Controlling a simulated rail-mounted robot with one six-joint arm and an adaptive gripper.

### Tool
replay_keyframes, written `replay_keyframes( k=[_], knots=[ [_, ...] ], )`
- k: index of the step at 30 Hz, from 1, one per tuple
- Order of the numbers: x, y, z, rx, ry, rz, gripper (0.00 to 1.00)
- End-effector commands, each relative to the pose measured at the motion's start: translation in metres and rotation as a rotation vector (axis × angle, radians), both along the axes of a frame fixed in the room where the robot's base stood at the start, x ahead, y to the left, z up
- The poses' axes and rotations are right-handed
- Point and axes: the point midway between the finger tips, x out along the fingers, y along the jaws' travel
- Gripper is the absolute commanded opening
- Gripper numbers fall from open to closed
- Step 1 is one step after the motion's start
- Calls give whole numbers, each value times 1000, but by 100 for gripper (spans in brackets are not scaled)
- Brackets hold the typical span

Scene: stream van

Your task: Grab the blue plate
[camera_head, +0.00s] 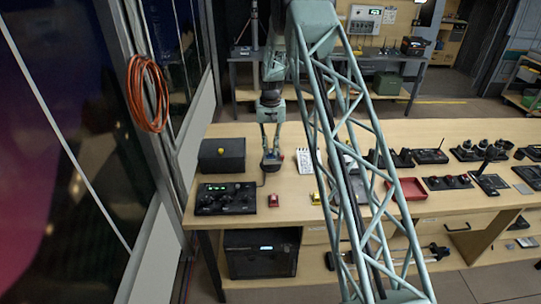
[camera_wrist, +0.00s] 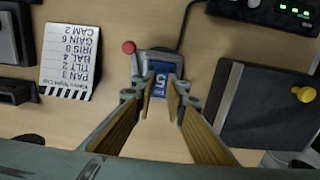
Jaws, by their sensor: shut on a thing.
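The blue plate (camera_wrist: 160,80) with a white "5" shows between my fingertips in the wrist view. It lies against a small grey device (camera_wrist: 146,58) with a red knob (camera_wrist: 128,47) at its upper left. My gripper (camera_wrist: 172,92) is shut on the blue plate, its wooden-looking fingers on either side. In the head view my gripper (camera_head: 271,150) reaches straight down to the grey device (camera_head: 270,166) on the table. The plate's lower part is partly hidden by the fingers, and I cannot tell whether it is apart from the device.
A black box with a yellow knob (camera_head: 222,155) stands left of my gripper, with a control panel (camera_head: 225,198) in front. A white label card (camera_head: 304,160) lies to the right. Small red (camera_head: 273,200) and yellow (camera_head: 315,198) items lie nearer the table's front edge.

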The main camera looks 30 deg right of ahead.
Motion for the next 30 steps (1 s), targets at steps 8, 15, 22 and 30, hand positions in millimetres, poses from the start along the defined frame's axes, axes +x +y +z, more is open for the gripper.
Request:
replay_keyframes(
  k=[8,15,22,30],
  knots=[
    [0,0,0,0,0,0,1],
    [0,0,7,0,-1,0,1],
    [0,0,21,0,-1,0,1],
    [-5,-1,36,0,0,0,1]
  ],
)
